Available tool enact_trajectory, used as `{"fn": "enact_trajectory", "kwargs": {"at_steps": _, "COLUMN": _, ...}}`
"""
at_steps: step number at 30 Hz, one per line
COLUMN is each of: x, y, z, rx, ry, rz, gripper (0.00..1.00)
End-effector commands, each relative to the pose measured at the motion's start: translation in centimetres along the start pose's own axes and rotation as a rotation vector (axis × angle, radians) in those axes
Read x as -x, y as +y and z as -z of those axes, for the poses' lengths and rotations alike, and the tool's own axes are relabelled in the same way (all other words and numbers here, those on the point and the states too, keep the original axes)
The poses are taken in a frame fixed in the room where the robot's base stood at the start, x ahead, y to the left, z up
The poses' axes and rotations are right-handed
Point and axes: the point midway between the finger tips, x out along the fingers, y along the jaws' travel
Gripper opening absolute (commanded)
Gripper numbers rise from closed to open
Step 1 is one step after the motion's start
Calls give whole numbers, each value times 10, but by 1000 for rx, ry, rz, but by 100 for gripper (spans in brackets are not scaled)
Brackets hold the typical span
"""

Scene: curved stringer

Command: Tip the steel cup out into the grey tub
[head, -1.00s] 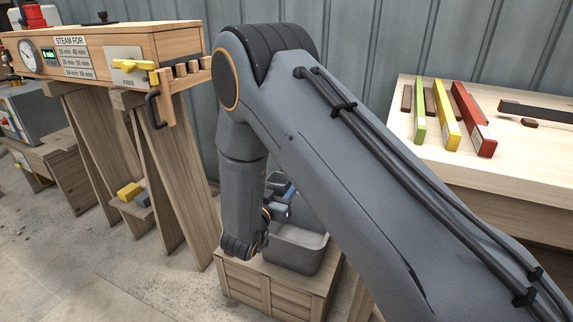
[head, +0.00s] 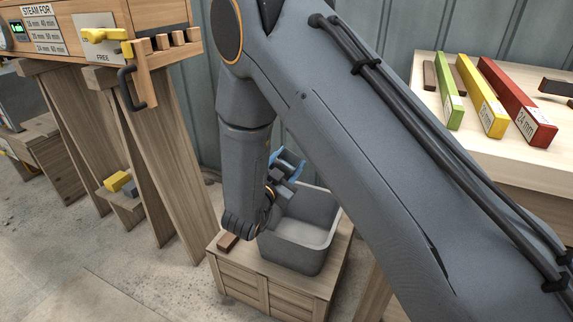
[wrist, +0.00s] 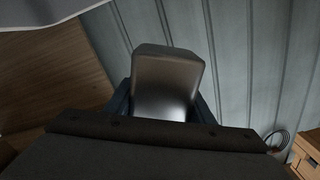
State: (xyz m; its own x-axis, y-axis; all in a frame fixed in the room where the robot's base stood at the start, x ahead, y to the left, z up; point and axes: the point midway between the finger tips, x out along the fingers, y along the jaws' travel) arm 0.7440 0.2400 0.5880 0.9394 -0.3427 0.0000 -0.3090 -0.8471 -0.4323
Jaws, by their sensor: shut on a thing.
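The grey tub (head: 290,258) stands on a wooden crate and its inside looks empty where I can see it. My gripper (head: 288,163) has blue fingers and is over the back left part of the tub in the head view. The steel cup (wrist: 167,85) fills the middle of the wrist view, with a blue finger on each side of it. My gripper is shut on the cup. In the head view my arm and wrist hide most of the cup, and I cannot see its contents.
The wooden crate (head: 285,290) has a small brown block (head: 228,242) on its top, left of the tub. A steam box (head: 75,35) on wooden legs stands at left. A bench (head: 450,150) with green, yellow and red bars is at right. A corrugated wall is behind.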

Motion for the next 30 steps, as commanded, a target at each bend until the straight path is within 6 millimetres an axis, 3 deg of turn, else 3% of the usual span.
{"fn": "enact_trajectory", "kwargs": {"at_steps": 30, "x": 0, "y": 22, "z": -13, "rx": -695, "ry": 1, "rz": 2, "gripper": 18}}
